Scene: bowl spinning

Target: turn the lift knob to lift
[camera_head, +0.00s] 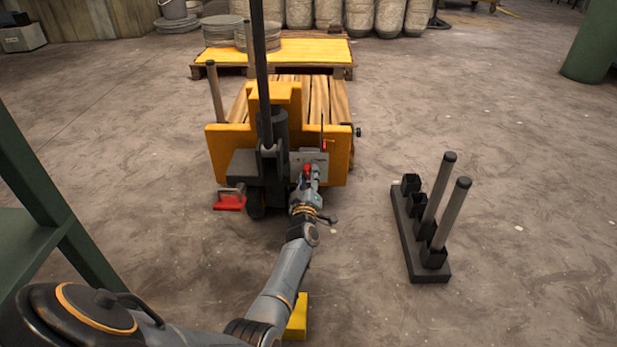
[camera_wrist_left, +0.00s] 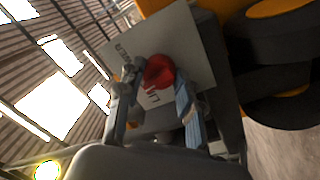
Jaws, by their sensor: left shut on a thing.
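The red lift knob (camera_head: 308,168) sits on a grey plate (camera_head: 322,159) at the back of a yellow lift truck (camera_head: 228,148). My left gripper (camera_head: 309,176) reaches up to the plate and is shut on the knob. In the left wrist view the red knob (camera_wrist_left: 159,72) lies between the two fingers of my left gripper (camera_wrist_left: 155,92). The plate (camera_wrist_left: 185,40) behind it carries printed lettering, partly hidden by the knob and fingers. My right gripper is in neither view.
A black handle bar (camera_head: 261,70) rises from the truck just left of the knob. A red pedal (camera_head: 230,201) sits low at the truck's left. A black rack with upright grey rods (camera_head: 441,205) stands on the floor to the right. Open floor lies between truck and rack.

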